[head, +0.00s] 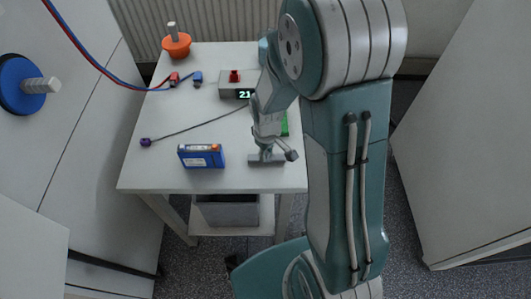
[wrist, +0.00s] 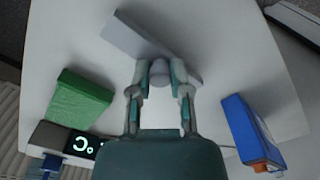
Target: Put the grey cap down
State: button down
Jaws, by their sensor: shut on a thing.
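The grey cap is a flat grey bar (head: 267,160) with a round stub. It is at the front right of the white table (head: 225,180) in the head view. It also shows in the wrist view as a slanted plate (wrist: 138,37) with the stub between my fingers. My gripper (wrist: 160,75) is shut on the stub, and it points down over the table in the head view (head: 268,148). The bar is at or very close to the tabletop; I cannot tell whether it touches.
A green block (wrist: 78,99) and a display box (wrist: 75,142) lie on the other side. A purple-ended cable (head: 146,142) lies left.

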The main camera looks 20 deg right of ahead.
jog(key=shift+d+f, duration=0.1)
jog(key=shift+f, duration=0.2)
jog(key=shift+a, duration=0.3)
jog(key=c, duration=0.6)
grip_release()
jog(key=shift+a+f, duration=0.1)
jog(key=shift+a, duration=0.1)
jog(key=shift+d, duration=0.15)
jog(key=shift+d, duration=0.15)
jog(key=shift+r, duration=0.2)
notch_tip(320, 180, up, 12)
jog(key=s+r+m+t, duration=0.1)
jog(key=s+r+t, duration=0.1)
jog(key=s+r, duration=0.2)
jog(key=s+r+m+t, duration=0.1)
jog(key=s+r+m, duration=0.1)
jog(key=s+r, duration=0.3)
jog(key=s+r+m+t, duration=0.2)
jog(key=s+r, duration=0.3)
jog(key=shift+s+r+t, duration=0.2)
jog(key=shift+r+t, duration=0.1)
jog(key=shift+r, duration=0.05)
